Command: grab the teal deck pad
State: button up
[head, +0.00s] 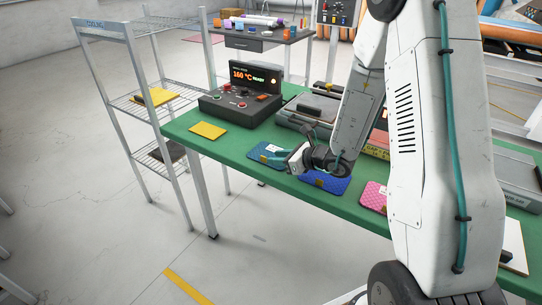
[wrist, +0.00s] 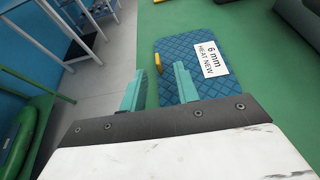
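The teal deck pad (head: 262,149) lies flat on the green table near its front edge. In the wrist view the pad (wrist: 205,84) shows a quilted dark teal top, a white label reading "6 mm HEAT NEW" and a yellow tab (wrist: 159,63) on its left edge. My gripper (head: 268,158) is open and empty at the pad's front side. In the wrist view the fingers (wrist: 159,69) are spread to either side of the tab's line. The right finger overlaps the pad; the left one is outside its edge. I cannot tell the fingers' height above the table.
A blue pad (head: 338,184) and a pink pad (head: 371,195) lie to the right on the green table (head: 232,146). A yellow pad (head: 207,130) lies to the left. A control box (head: 240,106) reading 160 °C and a grey press stand behind. A wire rack (head: 135,105) stands left.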

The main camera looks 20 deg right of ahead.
aim_at(266, 158)
jog(key=x, duration=0.4)
jog(key=shift+a+f, duration=0.1)
jog(key=shift+a, duration=0.15)
grip_shut()
